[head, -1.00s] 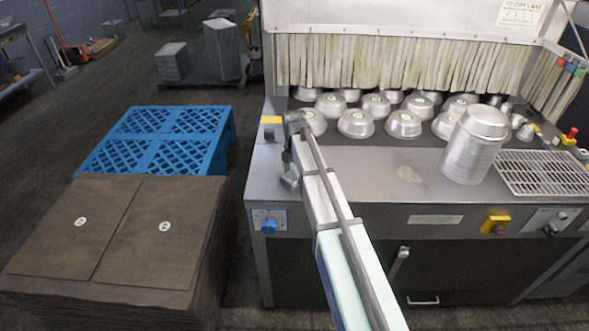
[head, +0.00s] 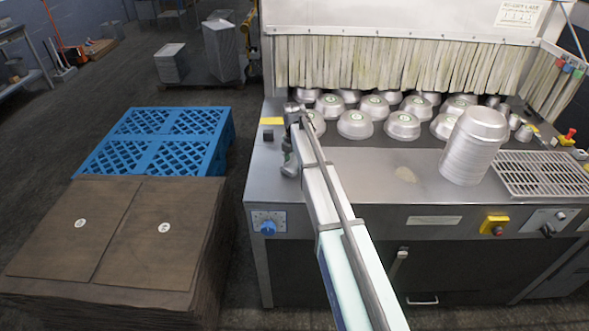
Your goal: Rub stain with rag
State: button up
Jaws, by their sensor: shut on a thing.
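A pale beige stain (head: 406,174) lies on the bare steel front surface of the machine table (head: 350,165), left of the tall stack of pans. My gripper (head: 290,169) hangs at the left end of that surface, well to the left of the stain. It is small in view and partly covered by my arm. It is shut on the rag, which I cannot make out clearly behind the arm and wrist.
Several round pans (head: 355,124) stand in rows before the strip curtain (head: 400,63). A tall pan stack (head: 470,150) stands right of the stain, beside a metal grate (head: 545,174). Brown sheets (head: 60,240) and a blue pallet (head: 125,150) are left.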

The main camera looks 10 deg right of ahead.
aim_at(294, 158)
jog(key=w, duration=0.3)
jog(key=shift+w+d, duration=0.2)
jog(key=shift+d, duration=0.15)
notch_tip(294, 158, up, 3)
jog(key=shift+s+r+p, duration=0.15)
jog(key=shift+p, duration=0.5)
jog(key=shift+r+p, duration=1.05)
jog(key=shift+r, duration=1.4)
